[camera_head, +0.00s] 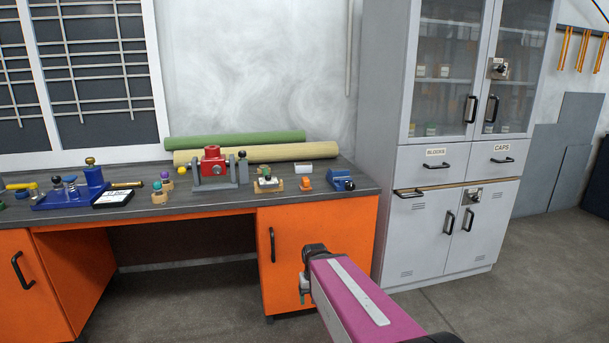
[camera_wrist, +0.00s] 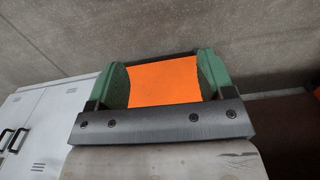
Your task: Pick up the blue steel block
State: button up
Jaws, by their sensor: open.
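A blue object (camera_head: 341,180) sits at the right end of the dark bench top. A larger blue fixture (camera_head: 72,194) with a raised blue block (camera_head: 95,176) stands at the left of the bench. I cannot tell for sure which of these is the blue steel block. My gripper (camera_head: 305,288) is below the bench top, in front of the orange cabinet (camera_head: 339,243). In the wrist view, its green fingers (camera_wrist: 164,70) are spread apart with nothing held. Only an orange surface shows between them. No blue object shows in that view.
The bench top (camera_head: 222,197) also carries a red-topped device (camera_head: 213,163), small coloured parts and two rolls, green (camera_head: 235,140) and yellow (camera_head: 260,153). A tall grey cabinet (camera_head: 388,140) stands right of the bench. The floor (camera_head: 530,290) at the right is clear.

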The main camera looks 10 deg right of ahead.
aim_at(344, 170)
jog(key=i+l+u, duration=0.25)
jog(key=l, duration=0.7)
jog(key=l+u, duration=0.2)
jog(key=l, duration=0.75)
jog(key=k, duration=0.05)
